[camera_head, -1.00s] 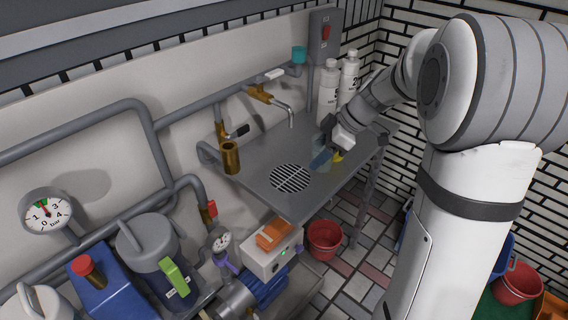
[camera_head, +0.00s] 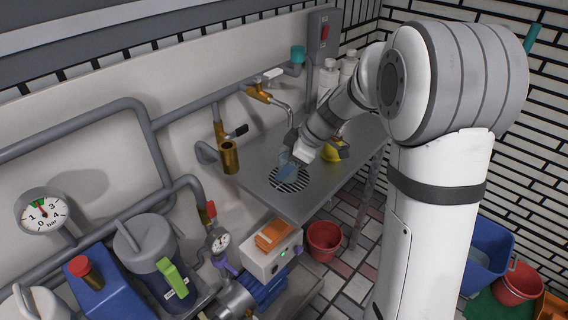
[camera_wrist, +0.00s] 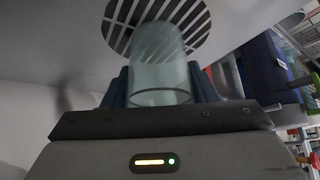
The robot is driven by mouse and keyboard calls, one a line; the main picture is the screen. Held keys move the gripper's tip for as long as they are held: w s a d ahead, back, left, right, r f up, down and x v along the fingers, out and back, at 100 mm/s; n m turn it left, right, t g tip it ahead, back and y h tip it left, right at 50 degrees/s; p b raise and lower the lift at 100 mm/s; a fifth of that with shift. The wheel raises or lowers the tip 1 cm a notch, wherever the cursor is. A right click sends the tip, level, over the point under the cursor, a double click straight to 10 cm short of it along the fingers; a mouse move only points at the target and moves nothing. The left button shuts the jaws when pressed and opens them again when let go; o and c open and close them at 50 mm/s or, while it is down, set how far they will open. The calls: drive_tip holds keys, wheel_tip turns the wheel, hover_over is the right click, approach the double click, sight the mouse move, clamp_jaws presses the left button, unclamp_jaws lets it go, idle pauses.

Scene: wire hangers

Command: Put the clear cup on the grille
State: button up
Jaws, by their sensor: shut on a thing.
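The clear cup (camera_wrist: 158,72) is between the fingers of my gripper (camera_wrist: 160,88), which is shut on it. In the head view the cup (camera_head: 287,163) looks bluish and is small, with my gripper (camera_head: 291,158) beside it. The round slotted grille (camera_head: 289,180) is set in the grey bench top. The cup overlaps the back part of the grille in the head view. In the wrist view the grille (camera_wrist: 122,38) shows behind and through the cup. I cannot tell whether the cup touches the grille.
A brass tap (camera_head: 259,93) with a curved spout (camera_head: 287,112) stands behind my gripper. A brass cylinder (camera_head: 230,157) is at the bench's left edge. A yellow object (camera_head: 332,153) lies right of my gripper, and white bottles (camera_head: 328,77) stand at the back. The bench front is clear.

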drive_tip(key=shift+f, duration=0.15)
drive_tip(key=o, duration=0.9)
drive_tip(key=shift+o, duration=0.2)
drive_tip(key=shift+r, duration=0.2)
drive_tip(key=shift+d+r, duration=0.15)
drive_tip(key=shift+r, duration=0.1)
drive_tip(key=p+v, duration=0.2)
drive_tip(key=v, duration=0.9)
drive_tip(key=s+d+f+m+h, duration=0.2)
drive_tip(key=s+m+h, duration=0.1)
drive_tip(key=s+m, duration=0.5)
drive_tip(key=s+d+f+m+h, duration=0.3)
drive_tip(key=s+m, duration=0.4)
drive_tip(key=s, duration=0.7)
drive_tip(key=shift+s+m, duration=0.3)
drive_tip(key=shift+m, duration=0.1)
drive_tip(key=shift+d, duration=0.15)
